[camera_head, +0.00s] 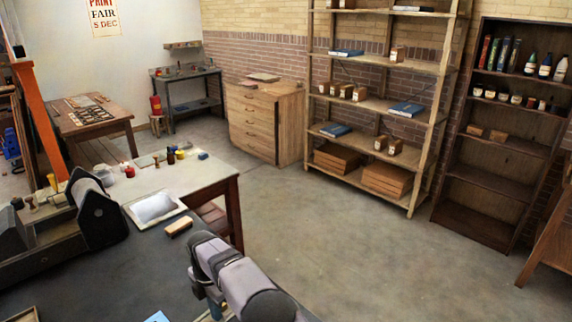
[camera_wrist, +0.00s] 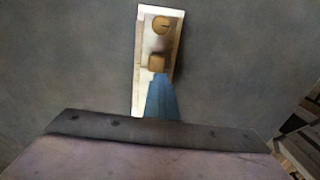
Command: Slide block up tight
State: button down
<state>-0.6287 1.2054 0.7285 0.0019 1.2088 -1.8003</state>
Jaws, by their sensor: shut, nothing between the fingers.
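In the wrist view a small tan block (camera_wrist: 156,62) sits on a long, narrow, pale plate (camera_wrist: 138,100) on a dark grey surface. A round brass-coloured disc (camera_wrist: 161,25) with a dark mark lies on the plate, above the block in the picture, with a gap between them. My gripper (camera_wrist: 161,76) shows as a blue tapered shape, shut and empty, with its tip just below the block. I cannot tell whether it touches the block. It hides the lower right part of the plate. In the head view my arm hides this spot.
In the head view a white tray (camera_head: 156,208) and a wooden-backed brush (camera_head: 179,227) lie on the bench. A dark machine (camera_head: 95,210) stands at left. A light blue item (camera_head: 157,317) is cut off at the bottom edge. Open floor lies right of the bench.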

jog(key=shift+w+d, duration=1.1)
jog(key=shift+w, duration=0.15)
jog(key=c, duration=1.6)
grip_release()
jog(key=shift+a, duration=0.1)
jog(key=shift+r, duration=0.1)
jog(key=shift+r+p, duration=2.45)
jog(key=shift+r, duration=1)
